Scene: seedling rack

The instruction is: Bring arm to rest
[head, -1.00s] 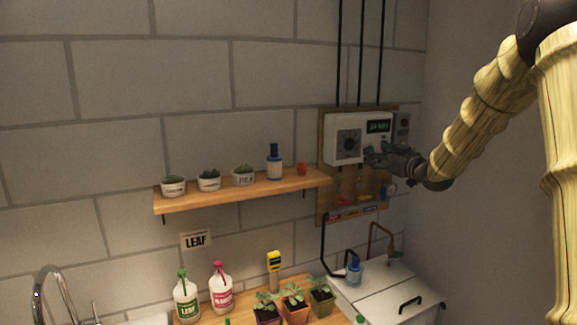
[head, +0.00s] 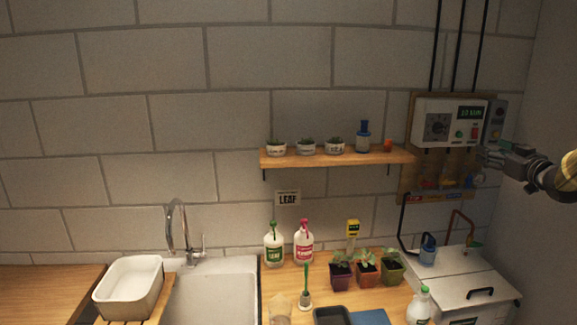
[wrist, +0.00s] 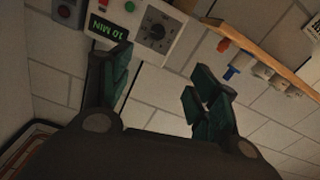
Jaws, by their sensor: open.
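My gripper (head: 497,158) is at the right side of the head view, in front of the wall panel's lower right part. In the wrist view my gripper (wrist: 160,90) has its two dark green fingers wide apart, with only wall between them. It is open and empty. The timer box (head: 450,122) on the panel shows a round dial and a green display; it also shows in the wrist view (wrist: 150,28), where the display reads 10 MIN. My arm reaches in from the right edge of the head view.
A wooden shelf (head: 330,158) holds several small pots, a blue bottle (head: 363,136) and an orange item. Below are a sink (head: 212,295), a white basin (head: 130,287), spray bottles, seedling pots (head: 367,273) and a white-lidded tank (head: 460,280). The wall left of the shelf is clear.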

